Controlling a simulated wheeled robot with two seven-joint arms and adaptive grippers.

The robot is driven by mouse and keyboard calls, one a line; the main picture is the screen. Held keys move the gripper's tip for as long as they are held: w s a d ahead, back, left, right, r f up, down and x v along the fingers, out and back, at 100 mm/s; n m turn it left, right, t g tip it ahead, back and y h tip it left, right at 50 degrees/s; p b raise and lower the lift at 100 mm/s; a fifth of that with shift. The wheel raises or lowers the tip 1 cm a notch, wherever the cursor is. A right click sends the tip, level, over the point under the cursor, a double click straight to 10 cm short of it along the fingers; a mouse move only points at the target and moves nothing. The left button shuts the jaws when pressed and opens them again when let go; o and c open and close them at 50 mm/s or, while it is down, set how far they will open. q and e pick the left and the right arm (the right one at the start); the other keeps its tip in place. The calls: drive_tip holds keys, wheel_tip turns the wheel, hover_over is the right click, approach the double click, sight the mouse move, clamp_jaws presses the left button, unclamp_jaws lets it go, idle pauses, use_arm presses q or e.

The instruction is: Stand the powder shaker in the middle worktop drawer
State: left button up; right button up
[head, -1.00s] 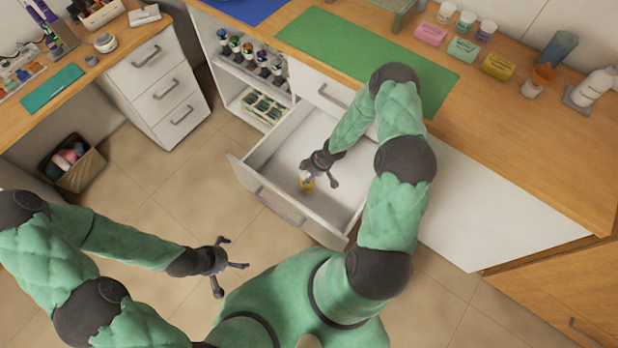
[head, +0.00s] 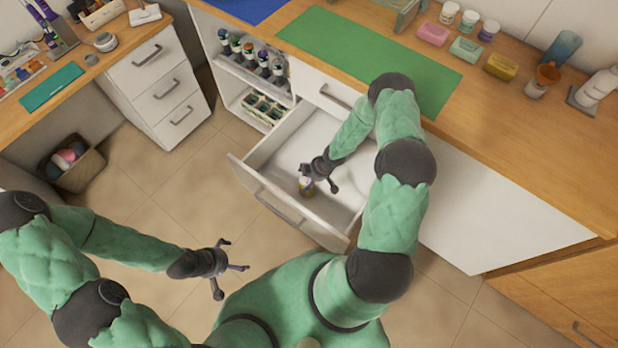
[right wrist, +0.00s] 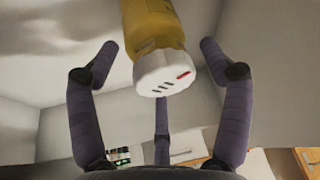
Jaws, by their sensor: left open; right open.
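The powder shaker (head: 306,187), with a yellow body and white cap, is inside the open middle worktop drawer (head: 345,206), near its front-left part. It looks upright. My right gripper (head: 318,178) is over the drawer beside the shaker's top, fingers spread. In the right wrist view the shaker (right wrist: 158,40) shows its holed white cap towards the camera, between the spread fingers of my right gripper (right wrist: 160,70), with gaps on both sides. My left gripper (head: 226,268) is open and empty above the floor, left of my body.
The worktop carries a green mat (head: 370,55), soap-like blocks, small jars and a white bottle (head: 597,87). Left of the drawer is a shelf of bottles (head: 250,60). A basket (head: 75,165) stands on the floor. The rest of the drawer floor looks bare.

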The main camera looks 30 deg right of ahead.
drive_tip(key=shift+r, duration=0.2)
drive_tip(key=p+v, duration=0.6)
drive_tip(key=v, duration=0.6)
drive_tip(key=s+a+m, duration=0.1)
drive_tip(key=a+m, duration=0.1)
drive_tip(key=a, duration=0.3)
drive_tip(key=s+a+r+m+y, duration=0.1)
drive_tip(key=s+a+m, duration=0.1)
drive_tip(key=a, duration=0.3)
drive_tip(key=s+a+r+m+g, duration=0.1)
drive_tip(key=a, duration=0.4)
drive_tip(key=shift+s+a+r+m+y, duration=0.1)
drive_tip(key=shift+s+m+y, duration=0.2)
drive_tip(key=shift+s+m, duration=0.1)
drive_tip(key=s+a+r+m+g, duration=0.1)
drive_tip(key=s+a+r+m, duration=0.1)
drive_tip(key=s+a+m, duration=0.3)
drive_tip(key=s+a, duration=0.1)
drive_tip(key=s, duration=0.2)
drive_tip(key=shift+s+a+m+g+h, duration=0.2)
drive_tip(key=shift+s+m+g+h, duration=0.1)
drive_tip(key=shift+s+h, duration=0.1)
